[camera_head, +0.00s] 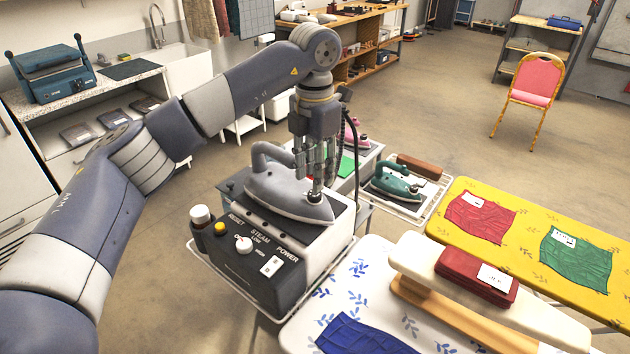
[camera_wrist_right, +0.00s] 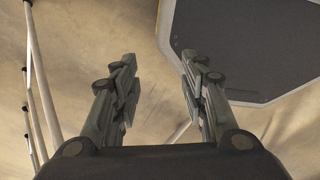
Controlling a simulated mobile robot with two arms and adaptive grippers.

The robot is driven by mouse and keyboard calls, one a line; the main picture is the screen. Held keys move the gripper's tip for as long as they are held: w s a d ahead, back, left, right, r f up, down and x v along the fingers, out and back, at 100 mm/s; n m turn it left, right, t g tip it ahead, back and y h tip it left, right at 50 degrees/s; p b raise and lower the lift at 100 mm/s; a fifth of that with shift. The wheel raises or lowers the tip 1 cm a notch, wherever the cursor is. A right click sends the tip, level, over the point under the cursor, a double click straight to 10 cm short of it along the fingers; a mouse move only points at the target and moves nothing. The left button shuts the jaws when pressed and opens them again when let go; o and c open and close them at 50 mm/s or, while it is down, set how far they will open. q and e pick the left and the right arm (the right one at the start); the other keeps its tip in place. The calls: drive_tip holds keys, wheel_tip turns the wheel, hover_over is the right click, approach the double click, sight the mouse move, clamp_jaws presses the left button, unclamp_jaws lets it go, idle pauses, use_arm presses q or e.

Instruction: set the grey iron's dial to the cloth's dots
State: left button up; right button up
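The grey iron (camera_head: 285,190) rests on top of a dark steam station with a white top. Its small dark dial (camera_head: 315,198) is near the right end of the iron. My left gripper (camera_head: 316,182) points down right above the dial, its fingers close together; I cannot tell whether they touch or hold it. The dial's marks are too small to read. Blue (camera_head: 358,337), red (camera_head: 480,217) and green (camera_head: 576,260) cloths lie on ironing boards; the red and green ones carry white tags, with no readable dots. My right gripper (camera_wrist_right: 158,62) is open and empty in the right wrist view.
The steam station (camera_head: 262,268) has a yellow button, a white knob and a power switch. A teal iron (camera_head: 396,184) and a pink iron (camera_head: 355,135) stand behind. A sleeve board (camera_head: 450,267) bears a dark red labelled box (camera_head: 477,277). A pink chair (camera_head: 533,85) stands farther off.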

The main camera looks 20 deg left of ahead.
sight(314, 194)
use_arm(q)
wheel_tip(314, 194, down, 4)
drive_tip(key=shift+r+p, duration=0.25)
drive_tip(key=shift+p, duration=0.2)
drive_tip(key=shift+f, duration=0.4)
clamp_jaws()
use_arm(e)
drive_tip(key=shift+w+a+r, duration=0.1)
drive_tip(key=shift+w+r, duration=0.55)
drive_tip(key=shift+w, duration=0.15)
